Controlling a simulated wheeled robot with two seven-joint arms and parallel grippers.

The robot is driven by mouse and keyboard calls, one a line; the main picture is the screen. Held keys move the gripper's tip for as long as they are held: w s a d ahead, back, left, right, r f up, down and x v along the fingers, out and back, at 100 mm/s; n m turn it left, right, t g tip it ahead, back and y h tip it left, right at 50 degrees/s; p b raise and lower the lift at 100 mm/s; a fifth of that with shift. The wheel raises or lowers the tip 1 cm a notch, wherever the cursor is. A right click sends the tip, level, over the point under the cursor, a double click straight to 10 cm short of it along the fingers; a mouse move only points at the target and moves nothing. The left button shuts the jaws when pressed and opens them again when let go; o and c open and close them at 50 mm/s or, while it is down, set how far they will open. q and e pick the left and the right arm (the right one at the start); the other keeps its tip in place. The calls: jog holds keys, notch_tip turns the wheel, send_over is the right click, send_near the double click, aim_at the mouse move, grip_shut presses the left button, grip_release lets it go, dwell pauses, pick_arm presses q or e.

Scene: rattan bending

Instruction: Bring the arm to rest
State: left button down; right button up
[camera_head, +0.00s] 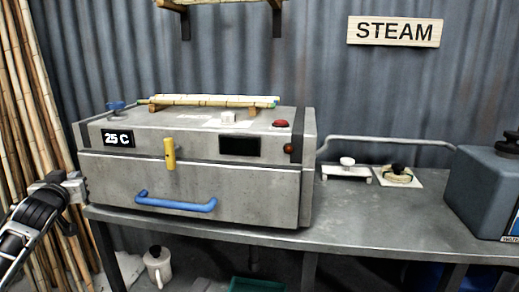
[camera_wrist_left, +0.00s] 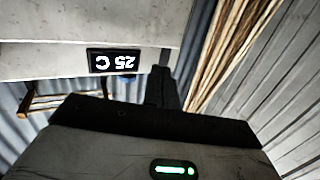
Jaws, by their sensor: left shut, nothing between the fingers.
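My left arm comes in from the left edge in the head view. Its gripper (camera_head: 76,186) is shut and empty, just left of the steam box (camera_head: 250,190) at about mid-height of its front. I cannot tell whether it touches the box. In the left wrist view the shut fingers (camera_wrist_left: 161,86) stand dark beside the upside-down "25 C" display (camera_wrist_left: 114,61). My right gripper is not in view.
The box has a blue handle (camera_head: 176,204) and a yellow latch (camera_head: 170,154), and stands on a metal table (camera_head: 385,215). Bamboo poles (camera_head: 22,110) lean behind my left arm. A blue-grey tank (camera_head: 485,185) stands at the right. A white jug (camera_head: 158,264) is below.

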pick_arm(q)
jog(key=s+d+f+m+g+h, duration=0.1)
jog(key=s+d+f+m+h, duration=0.4)
jog(key=d+f, duration=0.65)
jog(key=s+d+f+m+g+h, duration=0.15)
jog(key=s+d+f+m, duration=0.25)
jog(key=s+d+f, duration=0.55)
jog(key=s+d+f+n+g+h, duration=0.1)
jog(key=s+d+f, duration=0.4)
jog(key=s, duration=0.5)
jog(key=s+d+f+n+g+h, duration=0.1)
jog(key=s+d+f+g, duration=0.1)
jog(key=s+d+f, duration=0.3)
jog(key=s+d, duration=0.4)
jog(key=d, duration=0.1)
jog(key=shift+s+f+n, duration=0.3)
jog(key=shift+s+f, duration=0.05)
jog(key=shift+g, duration=0.25)
